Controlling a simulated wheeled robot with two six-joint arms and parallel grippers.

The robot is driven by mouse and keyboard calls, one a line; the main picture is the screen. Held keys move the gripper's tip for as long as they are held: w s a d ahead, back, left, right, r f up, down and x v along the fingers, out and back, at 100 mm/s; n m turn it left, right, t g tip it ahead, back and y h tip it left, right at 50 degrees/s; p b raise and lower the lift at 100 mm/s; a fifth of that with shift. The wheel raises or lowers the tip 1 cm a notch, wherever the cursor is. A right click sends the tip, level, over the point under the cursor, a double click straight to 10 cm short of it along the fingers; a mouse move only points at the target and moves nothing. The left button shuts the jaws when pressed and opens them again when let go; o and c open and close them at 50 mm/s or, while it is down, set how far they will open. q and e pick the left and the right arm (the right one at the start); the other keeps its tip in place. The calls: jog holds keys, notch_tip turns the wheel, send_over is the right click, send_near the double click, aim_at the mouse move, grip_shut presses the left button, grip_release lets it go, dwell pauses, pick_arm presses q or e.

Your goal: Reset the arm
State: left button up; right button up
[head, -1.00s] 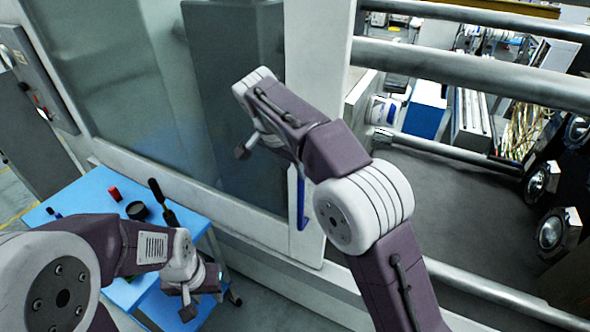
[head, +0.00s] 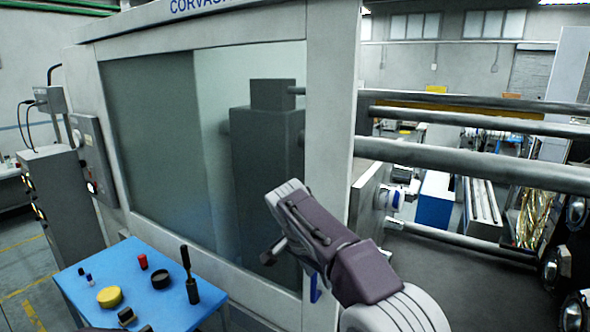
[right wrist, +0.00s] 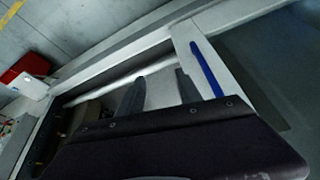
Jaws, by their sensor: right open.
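My right gripper (head: 272,250) is in front of the machine's sliding door, left of the door's right-hand post, held in the air by my raised right arm. In the right wrist view its two dark fingers (right wrist: 162,92) stand apart with nothing between them. A blue door handle (right wrist: 207,68) is just right of the fingers there; in the head view the handle (head: 315,289) is partly hidden behind my arm.
The large machine (head: 330,110) fills the middle. Metal rails (head: 470,160) cross the right side.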

jog(key=s+d+f+m+g+b, duration=0.1)
jog(key=s+d+f+b, duration=0.1)
jog(key=d+f, duration=0.3)
jog(key=s+d+f+g+b, duration=0.1)
jog(key=s+d+f+b, duration=0.1)
jog(key=d, duration=0.5)
pick_arm(q)
notch_tip(320, 180, down, 7)
jog(key=w+b, duration=0.1)
jog(key=b, duration=0.1)
jog(key=shift+w, duration=0.3)
pick_arm(e)
jog(key=s+f+n+y, duration=0.3)
jog(key=s+f+n, duration=0.6)
jog(key=s+f, duration=0.7)
notch_tip(320, 180, down, 4)
jog(key=shift+s+d+n, duration=0.25)
jog(key=shift+n, duration=0.15)
